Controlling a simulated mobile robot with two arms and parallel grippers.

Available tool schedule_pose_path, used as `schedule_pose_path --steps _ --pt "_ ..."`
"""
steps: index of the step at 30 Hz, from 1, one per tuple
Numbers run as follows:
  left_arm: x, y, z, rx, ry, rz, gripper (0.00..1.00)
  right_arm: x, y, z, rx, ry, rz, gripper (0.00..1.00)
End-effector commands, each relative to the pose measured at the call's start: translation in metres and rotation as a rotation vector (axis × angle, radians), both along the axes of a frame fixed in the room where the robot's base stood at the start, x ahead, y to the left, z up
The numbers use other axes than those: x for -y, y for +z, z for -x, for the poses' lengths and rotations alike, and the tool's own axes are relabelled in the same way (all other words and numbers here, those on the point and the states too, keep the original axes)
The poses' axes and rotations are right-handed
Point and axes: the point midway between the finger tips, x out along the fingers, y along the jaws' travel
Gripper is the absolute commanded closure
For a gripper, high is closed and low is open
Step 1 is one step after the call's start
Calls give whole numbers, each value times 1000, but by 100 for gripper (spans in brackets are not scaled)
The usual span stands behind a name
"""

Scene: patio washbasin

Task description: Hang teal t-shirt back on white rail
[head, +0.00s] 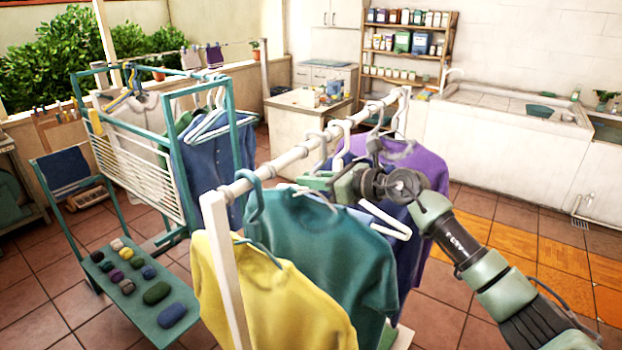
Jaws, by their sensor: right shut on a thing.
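The teal t-shirt (325,245) hangs upright below the near half of the white rail (290,158), between a yellow shirt and darker garments. My right gripper (318,183) is at the top of the teal t-shirt, just below and in front of the rail. It is shut at the shirt's neck, apparently on its hanger; the fingers and wrist hide most of that hanger. I cannot tell whether its hook is over the rail. My left gripper is out of view.
The yellow shirt (270,300) hangs at the near end, by the white post (225,265). A purple shirt (425,170) hangs farther back. A teal drying rack (140,150) with clothes stands left. Tiled floor (480,315) is clear at right.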

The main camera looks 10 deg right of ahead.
Motion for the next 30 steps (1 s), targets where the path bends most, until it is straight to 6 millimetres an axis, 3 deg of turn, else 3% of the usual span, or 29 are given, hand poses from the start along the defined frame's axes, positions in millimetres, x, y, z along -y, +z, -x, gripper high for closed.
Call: schedule_pose_path --steps 11,12,15,25,30 --pt "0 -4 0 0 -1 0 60 0 -4 0 2 -1 -1 100" --pt "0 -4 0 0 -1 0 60 0 -4 0 2 -1 -1 83" --pt "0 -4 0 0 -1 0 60 0 -4 0 1 0 0 60" --pt "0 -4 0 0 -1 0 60 2 -6 1 -1 0 1 60" --pt "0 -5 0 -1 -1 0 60 15 -6 13 0 -2 2 60"
